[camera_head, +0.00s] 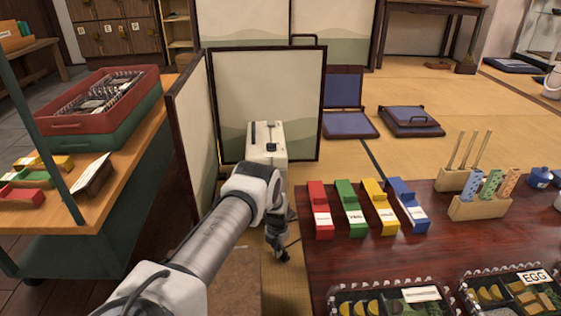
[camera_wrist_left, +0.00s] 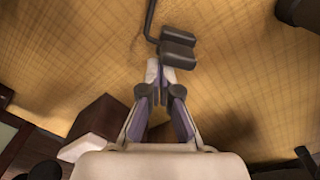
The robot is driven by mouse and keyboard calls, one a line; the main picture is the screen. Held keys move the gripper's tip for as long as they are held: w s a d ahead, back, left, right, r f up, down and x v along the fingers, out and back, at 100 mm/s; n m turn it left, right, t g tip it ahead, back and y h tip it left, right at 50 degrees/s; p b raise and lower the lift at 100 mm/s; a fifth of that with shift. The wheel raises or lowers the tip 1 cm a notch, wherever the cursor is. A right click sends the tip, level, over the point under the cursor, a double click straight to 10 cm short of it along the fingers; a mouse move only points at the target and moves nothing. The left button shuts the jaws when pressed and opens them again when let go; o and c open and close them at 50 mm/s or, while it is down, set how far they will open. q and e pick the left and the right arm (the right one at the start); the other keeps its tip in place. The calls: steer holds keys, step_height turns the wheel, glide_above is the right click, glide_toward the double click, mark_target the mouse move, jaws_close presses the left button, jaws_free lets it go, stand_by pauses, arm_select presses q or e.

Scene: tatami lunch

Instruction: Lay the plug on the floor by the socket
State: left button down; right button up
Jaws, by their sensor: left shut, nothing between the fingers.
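My left gripper (camera_head: 279,252) is low between the folding screen and the dark table, over the tatami floor. Its fingers (camera_wrist_left: 155,72) are shut with nothing between them. In the left wrist view, a dark two-part block (camera_wrist_left: 178,48), seemingly the plug, lies just beyond the fingertips with a thin dark cord (camera_wrist_left: 150,18) running up from it. I cannot tell whether the fingertips touch it. A bit of dark cord (camera_head: 293,243) also shows beside the gripper in the head view. I cannot make out the socket. My right gripper is not in view.
A white appliance (camera_head: 267,151) stands behind my arm, by the folding screen (camera_head: 280,85). The dark table (camera_head: 445,250) on the right holds coloured blocks (camera_head: 350,212) and lunch boxes. A cart (camera_head: 60,225) with red and green crates stands at left. Cushions lie on the tatami behind.

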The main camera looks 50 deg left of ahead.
arm_select(q)
steer(key=shift+r, duration=0.1)
step_height(320, 180, up, 12)
stand_by(0.4)
